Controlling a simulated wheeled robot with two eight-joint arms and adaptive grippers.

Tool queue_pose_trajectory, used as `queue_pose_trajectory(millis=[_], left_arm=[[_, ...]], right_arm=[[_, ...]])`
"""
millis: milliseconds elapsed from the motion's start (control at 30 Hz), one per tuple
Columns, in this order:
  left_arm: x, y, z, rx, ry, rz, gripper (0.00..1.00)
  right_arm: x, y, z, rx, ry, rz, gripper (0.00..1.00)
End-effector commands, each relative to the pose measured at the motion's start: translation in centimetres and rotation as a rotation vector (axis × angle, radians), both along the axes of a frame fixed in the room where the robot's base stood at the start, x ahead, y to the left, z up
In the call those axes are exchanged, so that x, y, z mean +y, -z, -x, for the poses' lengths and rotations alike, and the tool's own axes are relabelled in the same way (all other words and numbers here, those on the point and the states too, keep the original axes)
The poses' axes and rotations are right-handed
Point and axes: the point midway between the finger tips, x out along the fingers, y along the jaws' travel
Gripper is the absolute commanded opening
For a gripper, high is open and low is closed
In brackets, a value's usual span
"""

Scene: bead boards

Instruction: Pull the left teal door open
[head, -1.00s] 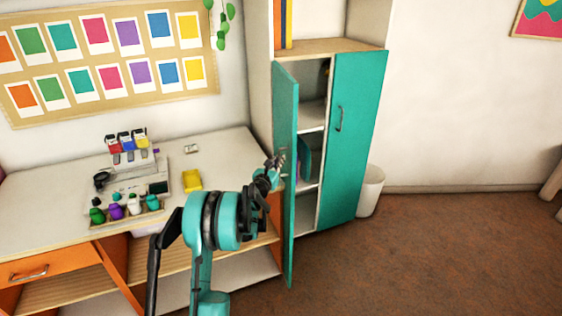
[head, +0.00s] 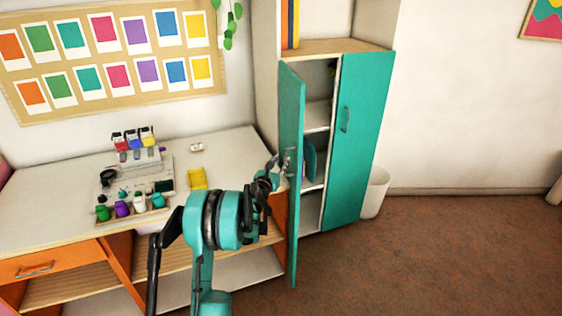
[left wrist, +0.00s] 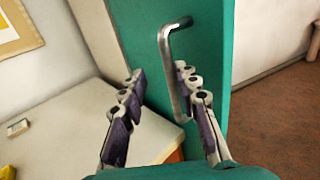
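The left teal door (head: 292,200) of the cabinet stands swung well open, seen nearly edge-on in the head view. Its metal handle (left wrist: 167,70) is a grey bar in the left wrist view. My left gripper (head: 276,166) is beside the door's outer face at handle height. In the left wrist view the left gripper (left wrist: 158,78) has its fingers spread apart. The handle lies close to the right finger, partly hidden behind it, and is not clamped; whether they touch I cannot tell. My right gripper is in neither view.
The right teal door (head: 360,140) is shut. Cabinet shelves (head: 316,116) show behind the open door. A desk (head: 225,150) with bottles and a yellow tray (head: 197,179) is left of the cabinet. A white bin (head: 374,193) stands right of it. Brown floor (head: 440,250) is clear at right.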

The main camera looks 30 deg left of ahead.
Motion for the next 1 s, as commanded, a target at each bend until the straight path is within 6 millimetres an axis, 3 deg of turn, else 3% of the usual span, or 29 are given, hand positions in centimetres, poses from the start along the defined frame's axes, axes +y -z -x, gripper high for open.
queue_pose_trajectory(millis=[300,500,1000], left_arm=[[-1.1,0.0,6.8,0.000,-0.003,0.000,0.31],[-1.6,0.0,9.8,0.000,-0.003,0.000,0.31],[-1.8,0.0,10.6,0.000,-0.002,0.000,0.31]], right_arm=[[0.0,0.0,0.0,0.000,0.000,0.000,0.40],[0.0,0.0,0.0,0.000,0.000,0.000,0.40],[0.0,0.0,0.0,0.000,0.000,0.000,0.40]])
